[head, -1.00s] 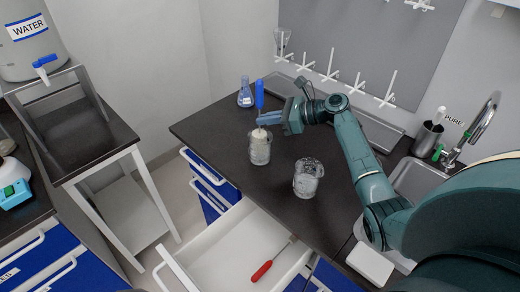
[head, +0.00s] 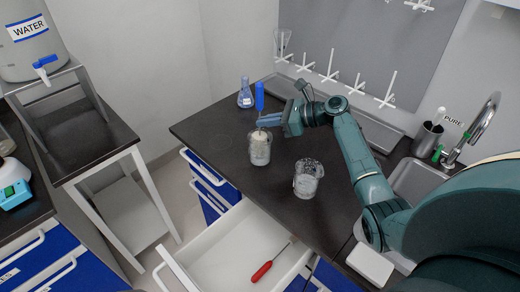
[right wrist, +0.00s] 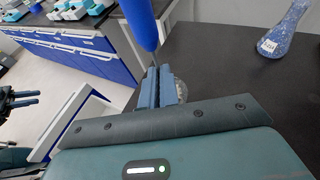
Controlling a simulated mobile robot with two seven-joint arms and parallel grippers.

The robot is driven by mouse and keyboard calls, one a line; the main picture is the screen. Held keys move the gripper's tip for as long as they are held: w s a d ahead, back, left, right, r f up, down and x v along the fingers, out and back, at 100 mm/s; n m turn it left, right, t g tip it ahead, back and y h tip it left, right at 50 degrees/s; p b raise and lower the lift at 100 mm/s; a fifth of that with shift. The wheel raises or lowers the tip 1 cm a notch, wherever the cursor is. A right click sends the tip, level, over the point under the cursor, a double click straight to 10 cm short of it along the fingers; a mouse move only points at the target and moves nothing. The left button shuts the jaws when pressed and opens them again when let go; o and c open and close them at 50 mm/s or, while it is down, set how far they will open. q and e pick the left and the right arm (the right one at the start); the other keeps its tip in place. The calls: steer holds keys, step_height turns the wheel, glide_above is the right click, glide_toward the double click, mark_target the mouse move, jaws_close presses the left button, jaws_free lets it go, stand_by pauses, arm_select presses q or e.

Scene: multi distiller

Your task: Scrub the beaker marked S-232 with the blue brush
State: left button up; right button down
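The blue brush (head: 259,97) stands upright with its pale head inside a glass beaker (head: 260,152) near the counter's left edge. A second glass beaker (head: 307,181) stands to the right and nearer. I cannot read a marking on either beaker. My right gripper (head: 266,121) is shut on the brush below its blue handle, just above the left beaker's rim. The handle also shows in the right wrist view (right wrist: 140,22), where the fingers hide most of the beaker. My left gripper (right wrist: 22,99) seems to show at that view's left edge, too small to judge.
A flask with blue contents (head: 245,97) stands behind the brush. An open drawer (head: 215,262) holds a red-handled screwdriver (head: 262,271). A sink (head: 416,182) and a cup of tools (head: 427,138) are at the right. A water tank (head: 30,50) stands at the left.

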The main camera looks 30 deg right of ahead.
steer(key=shift+s+a+f, duration=0.1)
steer(key=shift+f, duration=0.15)
steer(key=shift+s, duration=0.1)
steer(key=shift+r, duration=0.1)
step_height(320, 180, up, 12)
stand_by(1.0)
stand_by(0.4)
steer(key=w+d+r, duration=0.3)
steer(key=d+r, duration=0.2)
steer(key=d, duration=0.4)
steer(key=shift+w+d, duration=0.15)
steer(key=shift+d, duration=0.15)
stand_by(0.3)
